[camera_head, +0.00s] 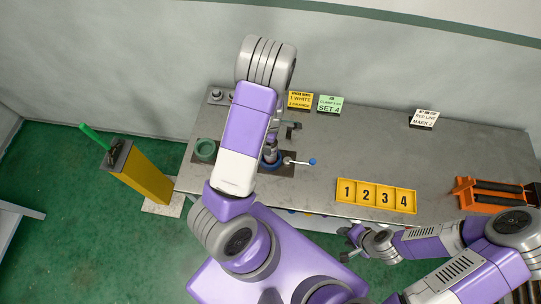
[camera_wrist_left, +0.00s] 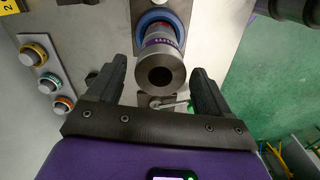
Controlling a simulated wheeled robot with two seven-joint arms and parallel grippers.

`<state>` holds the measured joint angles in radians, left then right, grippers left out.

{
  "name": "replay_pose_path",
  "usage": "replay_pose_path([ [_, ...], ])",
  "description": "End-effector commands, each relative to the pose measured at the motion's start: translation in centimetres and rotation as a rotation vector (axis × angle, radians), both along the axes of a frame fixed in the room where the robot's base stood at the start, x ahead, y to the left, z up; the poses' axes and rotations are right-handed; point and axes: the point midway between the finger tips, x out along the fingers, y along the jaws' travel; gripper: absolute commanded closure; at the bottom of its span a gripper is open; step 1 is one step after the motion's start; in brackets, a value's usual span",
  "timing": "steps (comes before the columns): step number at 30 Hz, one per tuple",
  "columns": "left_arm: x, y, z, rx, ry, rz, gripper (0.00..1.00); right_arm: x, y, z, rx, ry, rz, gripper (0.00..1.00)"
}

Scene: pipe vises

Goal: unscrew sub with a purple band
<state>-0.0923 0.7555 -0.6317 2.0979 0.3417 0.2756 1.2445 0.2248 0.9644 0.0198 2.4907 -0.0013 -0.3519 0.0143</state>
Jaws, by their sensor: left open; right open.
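The sub with a purple band (camera_wrist_left: 160,75) is a dark grey hollow cylinder, seen end-on in the left wrist view. It stands in a blue ring vise (camera_wrist_left: 150,20). My left gripper (camera_wrist_left: 160,66) is open, with one dark finger on each side of the sub and visible gaps. In the head view my left arm covers most of the sub and its gripper. The blue vise (camera_head: 274,164) shows there beside the arm, with a blue-tipped handle (camera_head: 311,162). My right gripper (camera_head: 345,244) is open and empty off the table's front edge.
A green vise (camera_head: 205,149) is left of my arm. A yellow tray numbered 1 to 4 (camera_head: 376,196) and an orange rack (camera_head: 494,191) lie to the right. Sign cards (camera_head: 329,104) stand at the back. A yellow post (camera_head: 145,172) stands left. The table's middle right (camera_head: 390,150) is clear.

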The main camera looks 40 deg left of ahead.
Motion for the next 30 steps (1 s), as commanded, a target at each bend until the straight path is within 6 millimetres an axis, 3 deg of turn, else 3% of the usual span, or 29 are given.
replay_pose_path([
  [18, 0.0, 0.1, -0.1, 0.000, -0.002, -1.120, 0.20, 0.0, 0.0, -2.4, 0.000, 0.000, 0.000, 0.57],
  [30, -0.1, 0.0, 0.0, 0.000, 0.000, -1.191, 0.20, 0.0, 0.0, -2.5, 0.000, 0.000, 0.000, 0.57],
])
